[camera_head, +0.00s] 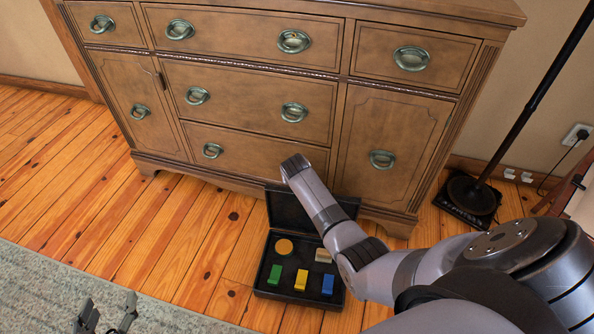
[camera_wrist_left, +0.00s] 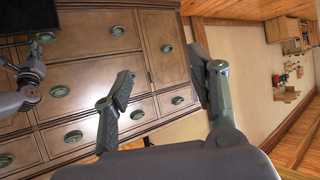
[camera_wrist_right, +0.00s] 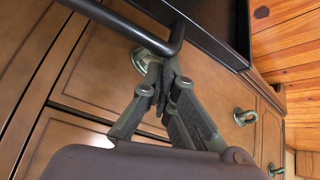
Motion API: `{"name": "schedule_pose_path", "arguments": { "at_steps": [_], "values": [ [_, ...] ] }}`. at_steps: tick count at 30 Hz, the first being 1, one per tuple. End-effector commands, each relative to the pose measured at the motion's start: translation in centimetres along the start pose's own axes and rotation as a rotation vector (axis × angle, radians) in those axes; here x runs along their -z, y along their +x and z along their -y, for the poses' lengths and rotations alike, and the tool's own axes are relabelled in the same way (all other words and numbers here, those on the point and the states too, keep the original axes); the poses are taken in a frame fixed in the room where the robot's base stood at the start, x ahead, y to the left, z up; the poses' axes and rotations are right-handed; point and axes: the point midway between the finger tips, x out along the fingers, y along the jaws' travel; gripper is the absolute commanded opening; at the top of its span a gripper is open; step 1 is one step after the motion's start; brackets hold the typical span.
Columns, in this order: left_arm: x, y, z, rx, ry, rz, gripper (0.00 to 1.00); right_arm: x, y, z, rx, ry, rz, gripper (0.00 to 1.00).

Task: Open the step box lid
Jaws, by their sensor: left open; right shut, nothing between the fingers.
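The black step box (camera_head: 258,282) stands on the floor in front of the dresser, with its lid (camera_head: 349,206) raised at the back. Inside are a round orange piece and green, yellow, blue and beige blocks. My right arm crosses the box and lid in the head view, hiding part of both. My right gripper (camera_wrist_right: 168,78) is shut and empty beside a black frame-like edge (camera_wrist_right: 115,22), with the dresser behind; contact is unclear. My left gripper (camera_head: 107,312) is open and empty over the rug, away from the box; it also shows in the left wrist view (camera_wrist_left: 163,82).
The wooden dresser (camera_head: 250,95) with ring handles stands close behind the box. A dark lamp base (camera_head: 468,196) stands on the floor at right. The wood floor (camera_head: 185,235) left of the box is clear. A pale rug (camera_head: 45,275) lies at lower left.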

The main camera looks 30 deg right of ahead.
Motion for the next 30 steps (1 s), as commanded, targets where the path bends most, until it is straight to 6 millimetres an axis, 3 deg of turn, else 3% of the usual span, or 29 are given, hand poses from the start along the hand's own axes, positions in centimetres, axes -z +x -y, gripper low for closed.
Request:
{"name": "schedule_pose_path", "arguments": {
  "at_steps": [5, 20, 30],
  "values": [
    [-1.4, -0.3, 0.2, 0.005, 0.000, 0.072, 0.53, -0.1, -0.3, 0.1, 0.000, 0.000, -0.009, 0.00],
    [-2.1, -0.6, 0.3, 0.007, -0.001, 0.112, 0.53, 0.0, -0.4, 0.1, 0.000, 0.000, -0.010, 0.00],
    [-7.9, -3.7, 1.1, 0.025, -0.006, 0.427, 0.53, 0.7, -1.5, -0.3, 0.000, -0.001, -0.010, 0.00]
  ]
}}
